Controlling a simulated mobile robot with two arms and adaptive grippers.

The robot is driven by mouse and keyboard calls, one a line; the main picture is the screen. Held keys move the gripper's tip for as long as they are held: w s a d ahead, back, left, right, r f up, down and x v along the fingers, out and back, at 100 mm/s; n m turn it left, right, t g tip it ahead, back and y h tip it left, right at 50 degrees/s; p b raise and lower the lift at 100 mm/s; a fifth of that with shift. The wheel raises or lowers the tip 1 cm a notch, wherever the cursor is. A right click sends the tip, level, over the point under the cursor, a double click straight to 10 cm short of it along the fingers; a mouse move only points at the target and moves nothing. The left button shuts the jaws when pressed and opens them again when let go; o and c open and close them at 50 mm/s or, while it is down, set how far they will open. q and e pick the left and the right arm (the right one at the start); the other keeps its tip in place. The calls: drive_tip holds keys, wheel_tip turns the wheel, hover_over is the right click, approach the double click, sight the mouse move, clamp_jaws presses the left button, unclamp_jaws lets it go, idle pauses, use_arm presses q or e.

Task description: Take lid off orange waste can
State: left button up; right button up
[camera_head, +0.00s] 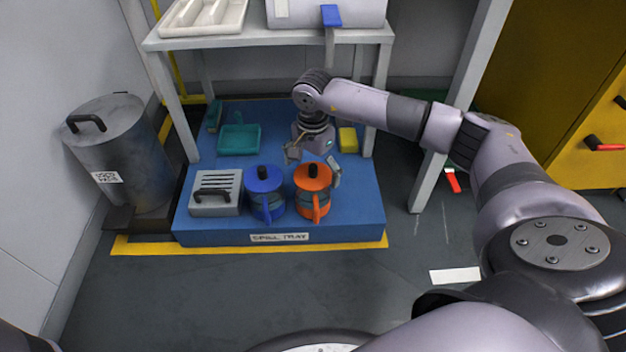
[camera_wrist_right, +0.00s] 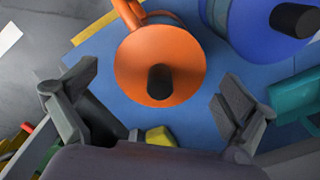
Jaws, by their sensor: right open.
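The orange waste can (camera_head: 313,200) stands on the blue spill tray (camera_head: 345,221), with its orange lid (camera_head: 312,176) on top and a black knob. Its handle faces the front. In the right wrist view the lid (camera_wrist_right: 160,60) and its black knob (camera_wrist_right: 161,82) lie ahead of the fingers, near the middle. My right gripper (camera_head: 313,165) is open just above and behind the lid; its fingers also show in the right wrist view (camera_wrist_right: 150,108), spread wide on either side and apart from the knob. Nothing is between them. My left gripper is not in view.
A blue can (camera_head: 265,198) stands close left of the orange one, beside a grey box with a handle (camera_head: 216,194). A teal dustpan (camera_head: 239,138) and a yellow block (camera_head: 348,140) lie behind. White shelf legs (camera_head: 433,165) flank the tray.

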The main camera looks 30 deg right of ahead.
drive_tip(key=shift+c, duration=0.5)
drive_tip(key=c, duration=1.2)
